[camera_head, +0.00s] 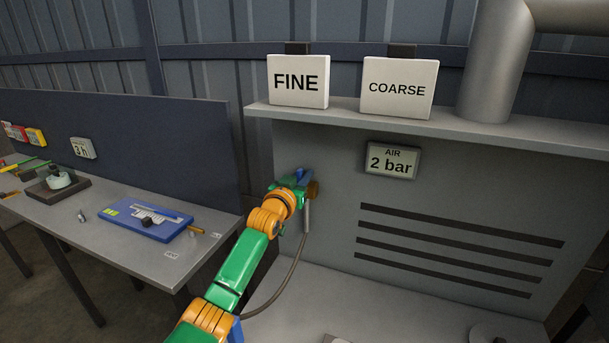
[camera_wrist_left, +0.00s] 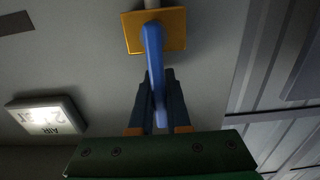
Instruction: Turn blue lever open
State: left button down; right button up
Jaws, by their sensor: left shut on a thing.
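The blue lever (camera_wrist_left: 153,50) sits on a brass valve body (camera_wrist_left: 175,30) on the grey panel, in the left wrist view. Its free end lies between the fingers of my left gripper (camera_wrist_left: 155,100), which is shut on it. In the head view, my left gripper (camera_head: 291,182) is at the valve on the left part of the panel. A small part of the blue lever (camera_head: 300,174) shows there, and the brass body (camera_head: 314,188) is just right of it. My right gripper is not in view.
An "AIR 2 bar" display (camera_head: 392,161) is on the panel right of the valve. A shelf (camera_head: 470,118) above carries the "FINE" (camera_head: 298,82) and "COARSE" (camera_head: 398,88) signs. A grey hose (camera_head: 285,283) hangs below the valve. A side table (camera_head: 120,262) stands at left.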

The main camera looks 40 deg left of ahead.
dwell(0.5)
pick_arm(q)
jog(key=c, duration=0.9)
grip_release()
jog(key=shift+w+a+f, duration=0.1)
jog(key=shift+a, duration=0.05)
jog(key=shift+s+d, duration=0.25)
jog(key=shift+s, duration=0.2)
jog(key=b+v, duration=0.1)
jog(key=v, duration=0.5)
jog(key=shift+s+a+b, duration=0.1)
jog(key=shift+b, duration=0.3)
